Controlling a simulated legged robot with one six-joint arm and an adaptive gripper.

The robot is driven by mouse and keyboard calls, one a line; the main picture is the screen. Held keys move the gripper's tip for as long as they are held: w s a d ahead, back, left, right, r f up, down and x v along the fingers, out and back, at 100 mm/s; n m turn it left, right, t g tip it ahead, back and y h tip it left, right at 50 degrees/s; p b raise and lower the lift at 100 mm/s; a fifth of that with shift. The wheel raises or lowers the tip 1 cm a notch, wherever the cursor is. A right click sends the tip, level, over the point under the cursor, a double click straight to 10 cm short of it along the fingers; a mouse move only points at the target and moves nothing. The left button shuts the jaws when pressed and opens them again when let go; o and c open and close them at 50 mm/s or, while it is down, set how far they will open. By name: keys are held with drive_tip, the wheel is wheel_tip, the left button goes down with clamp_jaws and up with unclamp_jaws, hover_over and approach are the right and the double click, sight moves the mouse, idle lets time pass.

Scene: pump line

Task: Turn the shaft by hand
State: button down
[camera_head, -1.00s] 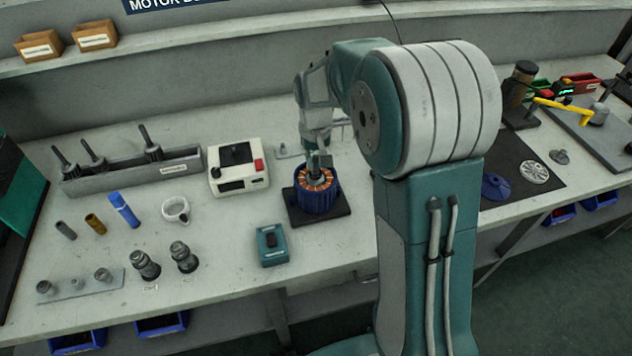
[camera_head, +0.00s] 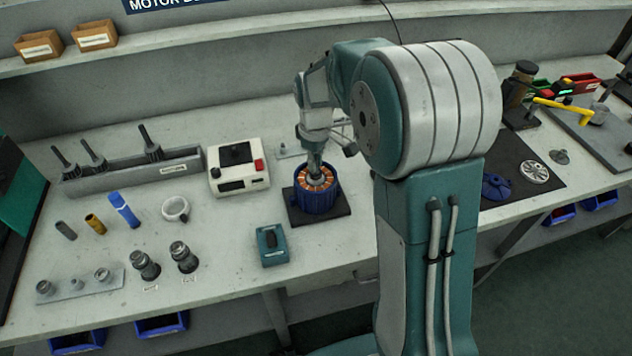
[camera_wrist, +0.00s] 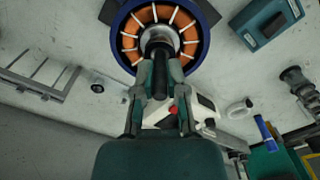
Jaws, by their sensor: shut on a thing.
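The blue motor housing (camera_head: 317,202) with copper-orange windings stands on a dark square base (camera_head: 338,209) at the middle of the bench. The dark shaft (camera_wrist: 160,72) stands up from the centre of the windings in the wrist view, with a grey metal collar round its lower part. My gripper (camera_wrist: 160,95) is above the motor, with its two fingers on either side of the shaft and shut on it. In the head view my gripper (camera_head: 315,165) hides most of the shaft.
A white box with a red button (camera_head: 239,166) stands left of the motor. A teal box (camera_head: 271,245) lies in front. A grey rack (camera_head: 133,170) holds several dark shafts at the left. A white ring (camera_head: 175,209) lies nearby. My arm hides bench right of the motor.

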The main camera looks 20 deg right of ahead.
drive_tip(key=m, duration=0.5)
drive_tip(key=shift+m, duration=0.4)
drive_tip(key=m, duration=0.6)
drive_tip(key=c, duration=0.6)
unclamp_jaws()
drive_tip(key=shift+c, duration=0.6)
drive_tip(key=shift+r, duration=3)
